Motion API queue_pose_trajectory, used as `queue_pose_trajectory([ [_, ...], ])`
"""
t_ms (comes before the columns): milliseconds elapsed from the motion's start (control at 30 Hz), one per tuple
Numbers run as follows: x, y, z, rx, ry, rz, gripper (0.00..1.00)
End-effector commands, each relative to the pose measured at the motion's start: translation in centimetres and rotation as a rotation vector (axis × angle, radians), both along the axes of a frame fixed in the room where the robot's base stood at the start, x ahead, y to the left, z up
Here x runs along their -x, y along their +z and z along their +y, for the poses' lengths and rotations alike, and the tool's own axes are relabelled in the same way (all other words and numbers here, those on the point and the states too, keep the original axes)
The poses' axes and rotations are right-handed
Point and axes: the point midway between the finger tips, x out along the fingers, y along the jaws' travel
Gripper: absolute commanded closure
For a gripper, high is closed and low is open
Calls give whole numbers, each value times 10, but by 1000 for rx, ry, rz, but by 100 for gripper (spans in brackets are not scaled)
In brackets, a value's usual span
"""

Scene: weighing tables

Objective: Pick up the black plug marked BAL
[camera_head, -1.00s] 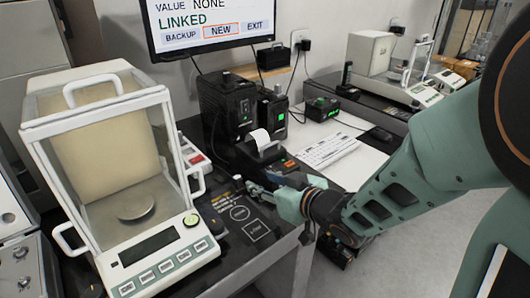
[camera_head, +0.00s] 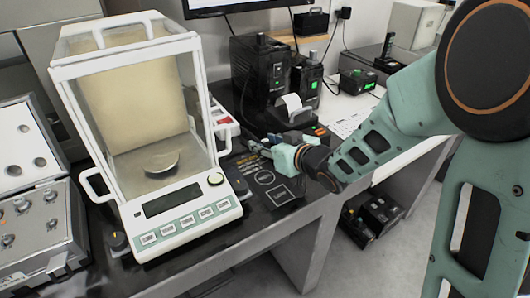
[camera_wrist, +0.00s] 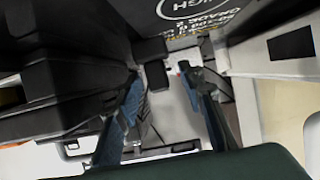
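I cannot read a BAL mark on anything. A small black block (camera_wrist: 157,75) shows between the fingertips in the wrist view; I cannot tell whether it is the plug. My gripper (camera_wrist: 160,82) has its two fingers well apart, with a visible gap on both sides of that block. In the head view my gripper (camera_head: 258,148) is low over the black printed mat (camera_head: 283,193), right of the glass-sided balance (camera_head: 172,208) and in front of the small receipt printer (camera_head: 292,112). Its fingertips are small and partly hidden there.
Black units with green lights (camera_head: 262,75) stand behind the printer. A grey panel box (camera_head: 38,222) is left of the balance. A monitor (camera_head: 225,5) hangs behind. A keyboard (camera_head: 350,122) lies to the right. The table's front edge (camera_head: 270,232) is clear.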

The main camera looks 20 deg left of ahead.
Motion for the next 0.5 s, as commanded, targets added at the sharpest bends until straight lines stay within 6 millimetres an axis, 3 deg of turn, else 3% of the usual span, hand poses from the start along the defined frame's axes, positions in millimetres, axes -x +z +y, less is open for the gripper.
queue_pose_trajectory([
  [267,-2,-1,2,0,-2,-1,65],
  [500,-2,-1,2,0,-1,0,91],
])
